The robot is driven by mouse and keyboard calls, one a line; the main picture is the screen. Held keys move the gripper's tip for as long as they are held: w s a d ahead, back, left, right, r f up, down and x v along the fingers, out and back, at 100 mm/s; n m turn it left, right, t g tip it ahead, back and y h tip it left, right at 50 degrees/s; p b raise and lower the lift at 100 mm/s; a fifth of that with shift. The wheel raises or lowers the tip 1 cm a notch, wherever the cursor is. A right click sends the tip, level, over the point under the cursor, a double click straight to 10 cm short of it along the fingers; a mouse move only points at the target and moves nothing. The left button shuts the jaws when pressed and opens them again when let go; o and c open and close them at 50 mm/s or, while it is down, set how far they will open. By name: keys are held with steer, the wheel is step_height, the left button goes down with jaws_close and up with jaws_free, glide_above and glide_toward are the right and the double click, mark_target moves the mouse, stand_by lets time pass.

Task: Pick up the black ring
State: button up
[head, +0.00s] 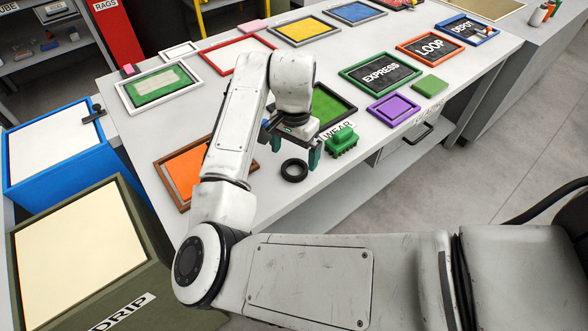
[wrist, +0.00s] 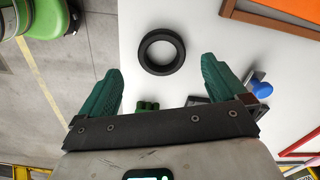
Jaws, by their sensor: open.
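The black ring (head: 294,170) lies flat on the white table near its front edge, in the head view. It also shows in the wrist view (wrist: 145,55), above and between the two green fingertips, with white table visible through its hole. My gripper (head: 290,148) is open and empty, above the table and close to the ring. In the wrist view its fingers (wrist: 160,75) are spread wider than the ring. I cannot tell the exact height of the fingertips above the table.
A green block-like object (head: 343,142) stands right of the ring. An orange framed panel (head: 188,170) lies left, and a green framed panel (head: 330,106) lies behind my gripper. A purple frame (head: 393,108) is farther right. The table's front edge is close to the ring.

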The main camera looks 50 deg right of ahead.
mark_target(294, 168)
steer(key=shift+w+f, duration=0.1)
steer(key=shift+f, duration=2.55)
steer(key=c, duration=1.1)
